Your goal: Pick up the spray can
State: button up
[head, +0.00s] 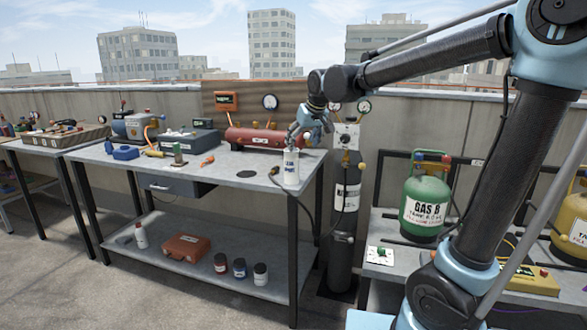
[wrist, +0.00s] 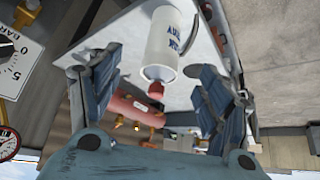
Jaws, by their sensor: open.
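The spray can (head: 291,168) is a white cylinder with dark lettering, upright near the right front corner of the workbench top. In the wrist view the white can (wrist: 170,42) appears inverted, with a small red nozzle on its end. My gripper (head: 299,132) is just above the can, pointing down. In the wrist view its two open fingers (wrist: 152,68) are spread to either side of the can's nozzle end. I see no contact between fingers and can, and the jaws hold nothing.
A red tank (head: 262,137) lies behind the can on the workbench (head: 215,170). A dark gas cylinder (head: 343,215) with gauges stands right of the bench. A green gas bottle (head: 425,208) sits on the right-hand table.

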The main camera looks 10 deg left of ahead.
aim_at(292, 166)
jog(key=x, duration=1.4)
jog(key=shift+s+a+f, duration=0.15)
jog(key=shift+a, duration=0.1)
jog(key=c, duration=1.4)
